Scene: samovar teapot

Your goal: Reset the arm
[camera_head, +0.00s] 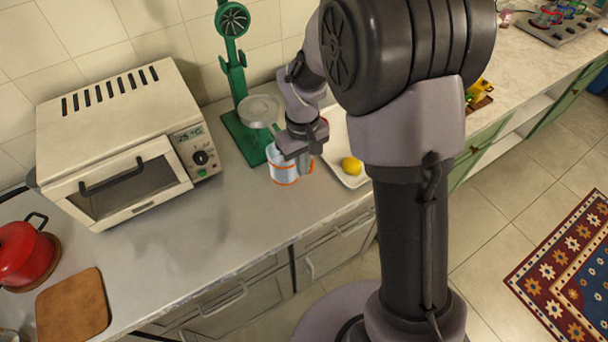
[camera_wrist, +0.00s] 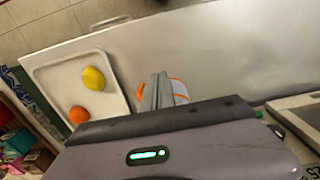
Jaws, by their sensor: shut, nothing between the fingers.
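My gripper (camera_head: 303,161) is above the counter, close over a white cup with orange bands (camera_head: 281,168). In the wrist view its two grey fingers (camera_wrist: 156,92) are together with nothing between them. The cup (camera_wrist: 180,90) shows partly behind the fingers there, and the rest of it is hidden. I cannot tell whether the fingers touch the cup. My arm reaches from the right and covers part of the counter in the head view.
A green stand (camera_head: 244,132) with a clear dish is behind the cup. A white tray (camera_wrist: 48,75) holds a lemon (camera_head: 352,166) and an orange (camera_wrist: 78,115). A white oven (camera_head: 120,140), red pot (camera_head: 25,254) and wooden board (camera_head: 72,306) are left. The counter front is clear.

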